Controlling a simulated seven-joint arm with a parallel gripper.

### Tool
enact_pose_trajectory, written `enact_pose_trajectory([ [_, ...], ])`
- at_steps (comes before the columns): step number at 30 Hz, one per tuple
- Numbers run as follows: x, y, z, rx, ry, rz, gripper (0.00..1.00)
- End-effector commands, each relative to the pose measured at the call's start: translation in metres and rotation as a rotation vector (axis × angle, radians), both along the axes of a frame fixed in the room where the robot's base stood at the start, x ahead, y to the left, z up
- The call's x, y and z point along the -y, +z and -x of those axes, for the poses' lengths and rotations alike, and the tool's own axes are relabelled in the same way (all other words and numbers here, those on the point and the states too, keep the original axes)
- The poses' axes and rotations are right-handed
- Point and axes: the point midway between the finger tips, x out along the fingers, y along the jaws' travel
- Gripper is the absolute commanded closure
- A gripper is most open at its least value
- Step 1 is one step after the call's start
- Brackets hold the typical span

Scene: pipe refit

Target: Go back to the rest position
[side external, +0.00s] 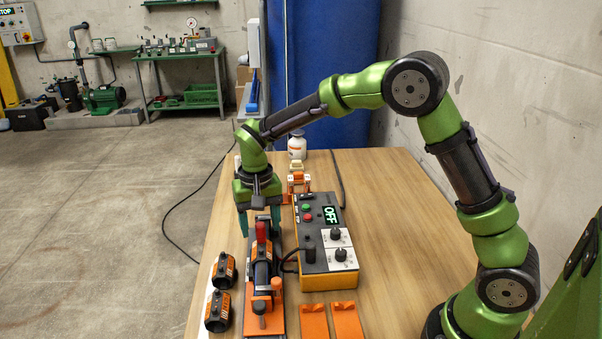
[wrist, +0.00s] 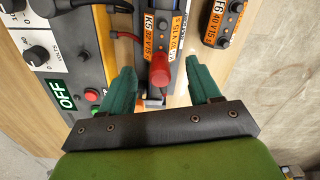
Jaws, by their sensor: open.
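My gripper (side external: 259,222) hangs from my arm over the far end of a dark fixture with orange parts (side external: 278,322). Its teal fingers are spread, with nothing held between them. In the wrist view my gripper (wrist: 162,84) has a red-tipped handle (wrist: 160,72) between its fingers, with gaps on both sides. The red handle (side external: 261,231) also shows in the side view, standing on a black part with orange labels (side external: 262,262) that sits in the fixture. How high the fingertips are above the fixture is hard to tell.
A control box (side external: 325,240) reading OFF stands right of the fixture, cabled to it. Two black-and-orange parts (side external: 224,270) lie to the left. Two orange pads (side external: 314,321) lie in front. The table's right side (side external: 400,220) is clear.

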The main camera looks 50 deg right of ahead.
Motion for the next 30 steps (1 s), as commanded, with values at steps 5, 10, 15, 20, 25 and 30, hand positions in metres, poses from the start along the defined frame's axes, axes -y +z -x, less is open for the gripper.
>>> enact_pose_trajectory([
  [5,0.0,0.013,-0.001,0.003,0.0,0.001,0.38],
  [10,0.0,0.025,0.0,0.003,0.002,0.001,0.38],
  [15,0.0,0.037,0.0,0.002,0.0,0.0,0.38],
  [20,0.0,0.049,0.0,0.002,0.001,0.0,0.38],
  [25,0.0,0.06,0.0,0.002,0.0,0.0,0.38],
  [30,0.0,0.07,0.0,0.002,0.001,0.0,0.38],
])
